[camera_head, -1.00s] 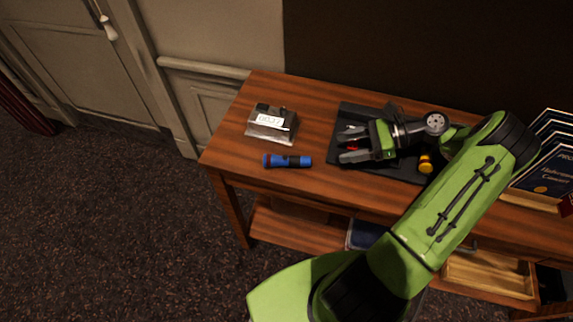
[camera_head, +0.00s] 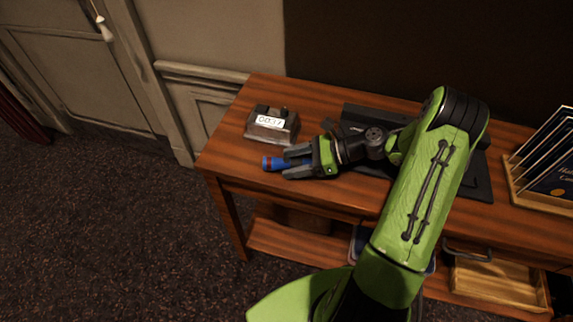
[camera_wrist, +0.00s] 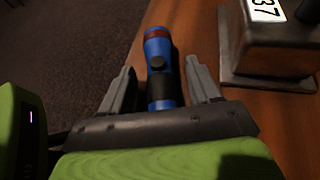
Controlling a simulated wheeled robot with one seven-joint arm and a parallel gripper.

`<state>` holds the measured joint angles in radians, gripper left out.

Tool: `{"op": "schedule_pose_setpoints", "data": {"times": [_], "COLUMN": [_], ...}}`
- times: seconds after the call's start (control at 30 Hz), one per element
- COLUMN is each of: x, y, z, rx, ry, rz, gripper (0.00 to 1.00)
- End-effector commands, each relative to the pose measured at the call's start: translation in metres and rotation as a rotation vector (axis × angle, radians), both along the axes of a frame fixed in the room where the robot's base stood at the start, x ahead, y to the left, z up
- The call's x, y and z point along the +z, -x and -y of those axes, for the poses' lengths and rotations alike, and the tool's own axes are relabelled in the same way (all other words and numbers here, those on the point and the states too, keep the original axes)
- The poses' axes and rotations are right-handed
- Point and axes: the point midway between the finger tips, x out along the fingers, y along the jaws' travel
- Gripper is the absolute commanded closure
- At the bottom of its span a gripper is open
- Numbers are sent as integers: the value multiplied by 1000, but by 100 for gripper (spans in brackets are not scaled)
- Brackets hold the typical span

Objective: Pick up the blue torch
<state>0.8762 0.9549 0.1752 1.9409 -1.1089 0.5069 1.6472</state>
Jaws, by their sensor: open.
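The blue torch (camera_head: 272,163) lies on the wooden desk near its front left edge, its dark red end pointing left in the head view. My gripper (camera_head: 286,163) is open, with one finger on each side of the torch. In the wrist view the torch (camera_wrist: 159,62) lies lengthwise between the two grey fingers (camera_wrist: 160,85), with visible gaps on both sides.
A metal box with a number label (camera_head: 272,125) stands on the desk just behind the torch; it is close to the right finger in the wrist view (camera_wrist: 270,50). A black tray (camera_head: 478,180) lies behind my arm. A rack of booklets (camera_head: 545,165) stands at right.

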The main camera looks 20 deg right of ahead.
Motion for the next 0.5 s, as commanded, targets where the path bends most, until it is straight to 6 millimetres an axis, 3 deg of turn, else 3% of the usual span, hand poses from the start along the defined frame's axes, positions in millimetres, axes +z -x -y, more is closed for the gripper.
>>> {"op": "schedule_pose_setpoints", "data": {"times": [0.07, 0.4, 0.5], "x": [1, 1, 1], "y": [0, 0, 0], "z": [0, 0, 0], "rx": [0, 0, 0], "ry": [0, 0, -1], "rz": [0, 0, 1], "gripper": [46, 98, 100]}}
